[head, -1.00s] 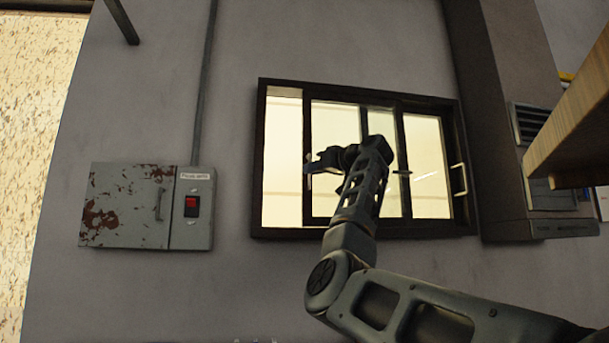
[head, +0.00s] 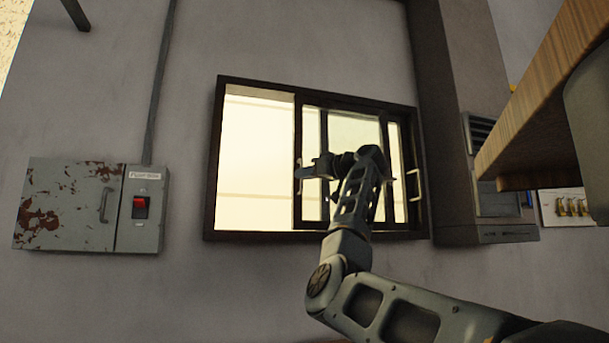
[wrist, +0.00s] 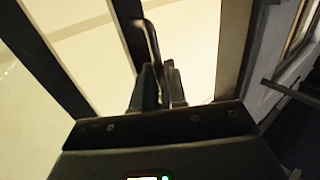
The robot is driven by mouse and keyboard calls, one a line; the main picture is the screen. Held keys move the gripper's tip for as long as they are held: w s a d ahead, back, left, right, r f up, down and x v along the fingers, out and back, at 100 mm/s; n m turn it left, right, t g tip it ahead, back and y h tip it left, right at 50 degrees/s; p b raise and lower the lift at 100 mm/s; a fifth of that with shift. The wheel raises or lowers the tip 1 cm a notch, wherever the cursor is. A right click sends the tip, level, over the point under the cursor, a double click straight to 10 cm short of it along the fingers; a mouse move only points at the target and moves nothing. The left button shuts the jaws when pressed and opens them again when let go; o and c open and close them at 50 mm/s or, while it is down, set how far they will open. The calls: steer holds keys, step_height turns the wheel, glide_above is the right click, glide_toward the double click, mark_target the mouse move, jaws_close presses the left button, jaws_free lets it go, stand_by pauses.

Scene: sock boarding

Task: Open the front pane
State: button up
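The dark-framed window (head: 212,190) is on the wall in the head view. Its front pane (head: 312,128) has slid partway right, leaving a wide bright gap on the left. A thin upright handle (head: 299,178) is on the pane's left stile. My gripper (head: 312,172) is at that handle, reaching from the right. In the wrist view, the handle (wrist: 151,42) runs down between the two close fingertips of my gripper (wrist: 162,80), which look shut on it. My arm hides the lower middle of the pane.
A second handle (head: 415,186) is on the window's right side. A rusty grey electrical box (head: 75,205) with a red switch (head: 140,206) is on the wall at left. A wooden board (head: 535,100) juts in at upper right, beside a grey column with a vent (head: 485,140).

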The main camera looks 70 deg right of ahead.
steer(key=o, duration=0.4)
steer(key=shift+s, duration=0.1)
steer(key=b+v, duration=0.2)
steer(key=v, duration=0.5)
steer(key=shift+s+a, duration=0.15)
steer(key=shift+s, duration=0.15)
steer(key=shift+s, duration=0.1)
